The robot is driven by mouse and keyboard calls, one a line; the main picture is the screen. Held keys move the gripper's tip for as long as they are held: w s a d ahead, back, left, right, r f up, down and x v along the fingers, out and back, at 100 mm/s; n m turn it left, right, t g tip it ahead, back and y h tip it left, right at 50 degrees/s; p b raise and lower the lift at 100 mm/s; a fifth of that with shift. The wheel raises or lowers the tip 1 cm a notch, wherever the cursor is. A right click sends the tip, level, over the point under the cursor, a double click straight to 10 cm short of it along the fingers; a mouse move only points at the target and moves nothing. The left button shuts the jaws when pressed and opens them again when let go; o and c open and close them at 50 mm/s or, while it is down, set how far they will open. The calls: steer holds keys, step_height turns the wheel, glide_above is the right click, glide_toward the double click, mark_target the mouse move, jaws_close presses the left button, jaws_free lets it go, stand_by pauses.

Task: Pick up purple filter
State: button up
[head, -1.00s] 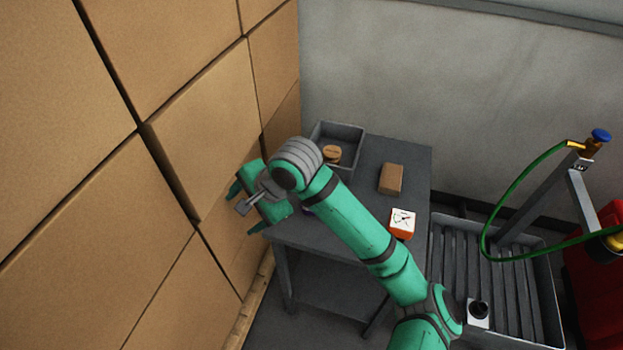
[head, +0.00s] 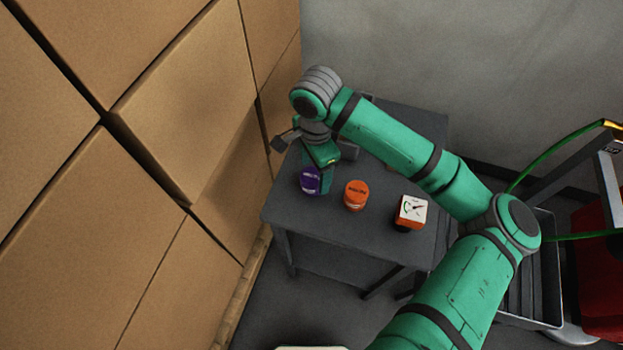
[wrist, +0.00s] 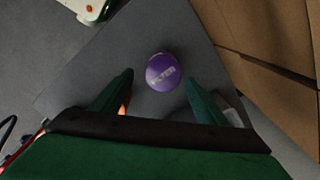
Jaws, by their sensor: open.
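The purple filter (head: 310,181) stands on the grey table near its front left corner. In the wrist view the purple filter (wrist: 163,72) shows its round, lettered top, just beyond and roughly between my fingertips. My gripper (head: 320,180) points down over the table at the filter's back side. In the wrist view my gripper (wrist: 158,82) has its two green fingers spread apart, with nothing held between them. Whether a finger touches the filter cannot be told.
An orange filter (head: 355,195) stands right of the purple one. A white-faced orange gauge box (head: 411,212) is farther right on the table (head: 340,232). Stacked cardboard boxes (head: 190,100) rise close along the left. The table's front strip is clear.

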mark_target(312, 176)
steer(key=shift+a+f, duration=0.2)
steer(key=shift+f, duration=1.2)
steer(key=shift+a+f, duration=0.15)
steer(key=shift+f, duration=1.2)
steer(key=c, duration=1.1)
